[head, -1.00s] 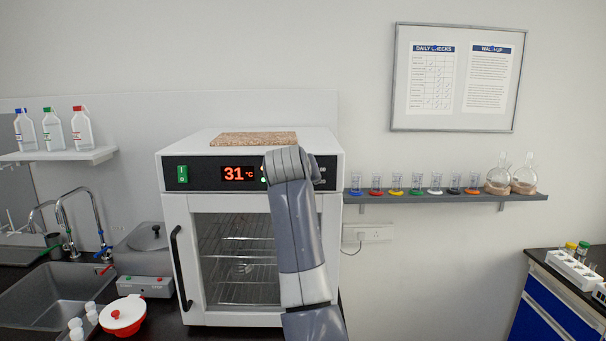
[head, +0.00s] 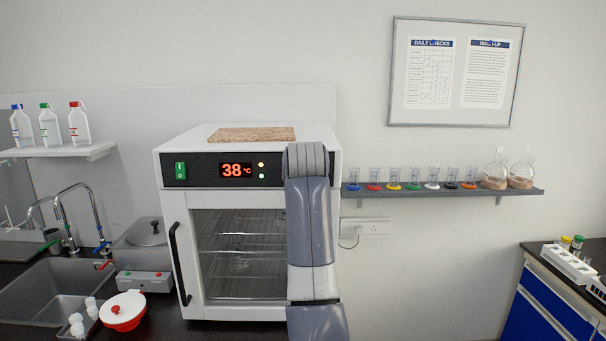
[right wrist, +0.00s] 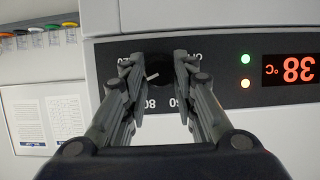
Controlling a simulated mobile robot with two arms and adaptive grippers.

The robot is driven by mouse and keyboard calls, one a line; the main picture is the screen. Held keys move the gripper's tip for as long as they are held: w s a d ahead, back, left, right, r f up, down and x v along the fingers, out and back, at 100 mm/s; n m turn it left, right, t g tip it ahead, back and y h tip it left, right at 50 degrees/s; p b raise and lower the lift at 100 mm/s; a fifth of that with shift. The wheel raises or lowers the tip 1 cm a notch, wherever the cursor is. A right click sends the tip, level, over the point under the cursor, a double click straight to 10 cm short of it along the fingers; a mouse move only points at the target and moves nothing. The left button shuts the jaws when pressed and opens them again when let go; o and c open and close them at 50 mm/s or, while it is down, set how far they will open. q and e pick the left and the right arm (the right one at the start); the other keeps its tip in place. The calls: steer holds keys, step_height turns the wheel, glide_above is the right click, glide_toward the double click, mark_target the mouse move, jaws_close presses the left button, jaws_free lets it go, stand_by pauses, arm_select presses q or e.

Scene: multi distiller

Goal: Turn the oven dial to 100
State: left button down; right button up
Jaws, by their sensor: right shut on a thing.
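The white oven (head: 240,313) stands on the dark counter with its glass door shut. Its red display (head: 236,170) reads 38 °C, and it also shows upside down in the right wrist view (right wrist: 290,69). My right arm rises in front of the panel's right end and hides the dial in the head view. In the right wrist view my right gripper (right wrist: 155,72) is shut on the black dial (right wrist: 154,75), a finger on each side. A white pointer mark shows on the dial. Numbers such as 80 and 60 are printed around it; some are covered. My left gripper is not in view.
A cork-like board (head: 252,134) lies on top of the oven. A grey wall shelf (head: 440,192) with beakers and flasks is to the right. A sink (head: 50,290) and a red-and-white container (head: 123,311) are to the left.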

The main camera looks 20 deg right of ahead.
steer(key=shift+f, duration=0.15)
steer(key=o, duration=1.1)
step_height(320, 180, up, 10)
